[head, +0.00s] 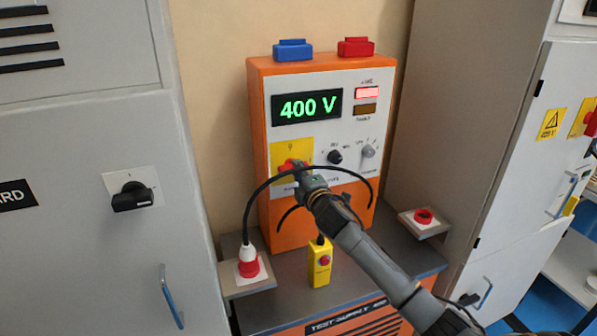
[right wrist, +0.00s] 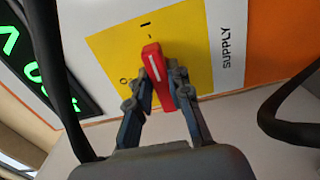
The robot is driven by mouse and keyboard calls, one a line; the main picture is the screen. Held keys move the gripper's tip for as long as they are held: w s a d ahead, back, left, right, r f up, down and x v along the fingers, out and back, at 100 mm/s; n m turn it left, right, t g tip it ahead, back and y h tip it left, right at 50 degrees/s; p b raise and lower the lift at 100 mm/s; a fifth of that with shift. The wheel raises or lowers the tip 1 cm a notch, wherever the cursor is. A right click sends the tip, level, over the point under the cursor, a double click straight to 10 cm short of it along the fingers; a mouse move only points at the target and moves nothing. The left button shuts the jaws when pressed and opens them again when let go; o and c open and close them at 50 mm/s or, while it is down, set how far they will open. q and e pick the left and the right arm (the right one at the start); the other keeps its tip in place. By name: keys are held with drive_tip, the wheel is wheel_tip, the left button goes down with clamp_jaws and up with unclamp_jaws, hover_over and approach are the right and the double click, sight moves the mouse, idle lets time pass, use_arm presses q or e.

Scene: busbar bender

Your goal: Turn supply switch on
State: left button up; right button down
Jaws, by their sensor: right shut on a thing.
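The supply switch is a red handle (right wrist: 152,62) with a white line, on a yellow plate (right wrist: 110,45) beside the word SUPPLY. In the right wrist view its white line points roughly toward the I mark, and the O mark lies to the left. My right gripper (right wrist: 162,88) is shut on the handle, one finger on each side. In the head view the right gripper (head: 298,178) covers much of the red switch (head: 286,166) on the orange test supply (head: 258,130). The display (head: 307,106) reads 400 V in green, and the red lamp above right is lit. My left gripper is not in view.
A black cable (head: 250,205) arches in front of the panel from a red-and-white plug (head: 248,262). A yellow box with a red button (head: 320,262) stands on the ledge below. Grey cabinets (head: 80,230) flank both sides. Blue (head: 292,50) and red (head: 356,47) blocks sit on top.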

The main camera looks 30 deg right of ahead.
idle(0.3)
drive_tip(key=c, duration=1.2)
unclamp_jaws()
drive_tip(key=shift+d, duration=0.1)
drive_tip(key=shift+s, duration=0.1)
drive_tip(key=v, duration=1.2)
drive_tip(key=shift+f, duration=0.1)
